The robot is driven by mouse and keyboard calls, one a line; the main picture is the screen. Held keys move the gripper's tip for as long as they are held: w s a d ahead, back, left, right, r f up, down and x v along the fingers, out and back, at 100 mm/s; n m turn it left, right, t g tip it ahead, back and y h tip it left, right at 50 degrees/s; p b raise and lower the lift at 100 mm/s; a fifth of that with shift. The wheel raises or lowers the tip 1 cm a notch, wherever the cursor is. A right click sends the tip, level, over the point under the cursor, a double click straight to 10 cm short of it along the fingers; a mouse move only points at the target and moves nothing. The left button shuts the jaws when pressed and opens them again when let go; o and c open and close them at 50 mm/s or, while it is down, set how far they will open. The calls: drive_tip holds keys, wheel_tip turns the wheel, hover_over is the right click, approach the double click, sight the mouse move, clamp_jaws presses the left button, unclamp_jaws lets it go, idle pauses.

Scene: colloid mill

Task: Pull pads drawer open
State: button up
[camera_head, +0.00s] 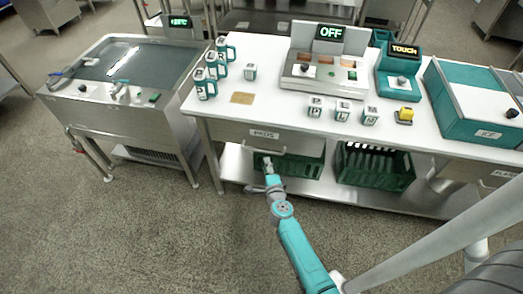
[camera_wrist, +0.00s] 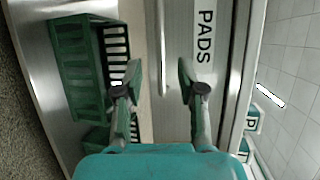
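The pads drawer (camera_head: 235,131) is in the front of the white-topped table, with a PADS label (camera_head: 264,134) on it. Its front looks flush with the table and shut. In the wrist view the drawer front (camera_wrist: 208,85) appears turned sideways, with its label at the top. A thin metal bar handle (camera_wrist: 162,50) runs along it. My gripper (camera_wrist: 154,78) is open, its two fingers on either side of the handle's line and not closed on it. In the head view my gripper (camera_head: 267,163) is just below the drawer handle; contact cannot be told.
Green crates (camera_head: 375,166) stand on the shelf below the drawer; one also shows in the wrist view (camera_wrist: 75,70). Mugs (camera_head: 205,84), small labelled containers and machines stand on the tabletop. A steel basin unit (camera_head: 130,115) is to the left. The floor in front is clear.

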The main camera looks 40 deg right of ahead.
sight(263, 151)
drive_tip(key=x, duration=0.9)
drive_tip(key=shift+w+d, duration=0.15)
drive_tip(key=shift+w, duration=0.2)
clamp_jaws()
